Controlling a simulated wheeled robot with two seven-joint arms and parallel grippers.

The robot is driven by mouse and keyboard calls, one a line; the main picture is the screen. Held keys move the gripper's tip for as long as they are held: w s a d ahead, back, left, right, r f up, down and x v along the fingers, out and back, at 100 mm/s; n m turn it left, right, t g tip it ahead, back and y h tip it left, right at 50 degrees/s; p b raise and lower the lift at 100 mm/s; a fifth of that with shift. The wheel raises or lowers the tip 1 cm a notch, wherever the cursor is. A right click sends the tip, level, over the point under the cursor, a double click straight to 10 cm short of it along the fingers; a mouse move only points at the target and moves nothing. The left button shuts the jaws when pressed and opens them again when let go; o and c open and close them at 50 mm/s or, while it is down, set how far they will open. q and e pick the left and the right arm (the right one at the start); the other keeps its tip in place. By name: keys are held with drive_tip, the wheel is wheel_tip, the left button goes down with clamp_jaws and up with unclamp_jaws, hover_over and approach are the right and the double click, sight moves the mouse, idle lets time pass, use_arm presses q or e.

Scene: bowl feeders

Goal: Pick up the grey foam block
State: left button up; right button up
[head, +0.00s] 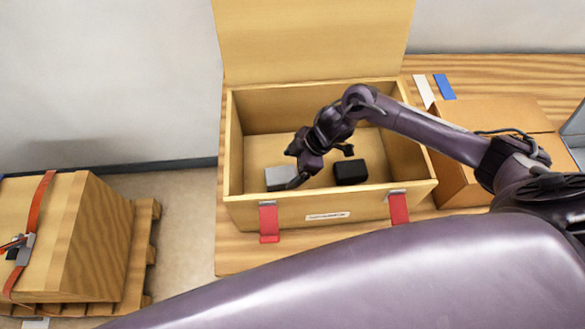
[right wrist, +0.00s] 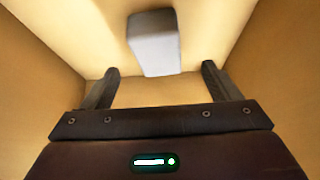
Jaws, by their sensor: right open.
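The grey foam block (head: 279,178) lies on the floor of the open wooden box, near its front left corner. My right gripper (head: 297,180) reaches down into the box, just right of the block, and hides part of it. In the right wrist view, the grey block (right wrist: 155,52) shows ahead between the two open fingers (right wrist: 160,72), with nothing held between them. I cannot tell the exact height of the fingertips above the floor. My left gripper is not in view.
The wooden box (head: 330,207) has high walls around the gripper and a raised lid (head: 310,40) behind. A black block (head: 350,172) lies to the right inside it. A cardboard box (head: 470,185) stands right of it. A strapped crate (head: 95,240) stands at left.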

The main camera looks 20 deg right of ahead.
sight(283, 174)
drive_tip(key=x, duration=0.1)
drive_tip(key=p+x, duration=0.1)
drive_tip(key=x, duration=0.1)
drive_tip(key=shift+a+r, duration=0.15)
drive_tip(key=shift+a, duration=0.2)
drive_tip(key=f, duration=0.2)
drive_tip(key=f+p, duration=0.1)
drive_tip(key=shift+w+a+f, duration=0.3)
drive_tip(key=shift+a, duration=0.1)
drive_tip(key=shift+a+f, duration=0.1)
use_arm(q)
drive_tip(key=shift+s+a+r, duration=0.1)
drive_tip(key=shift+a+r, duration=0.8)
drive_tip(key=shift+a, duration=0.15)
use_arm(e)
drive_tip(key=c, duration=1.1)
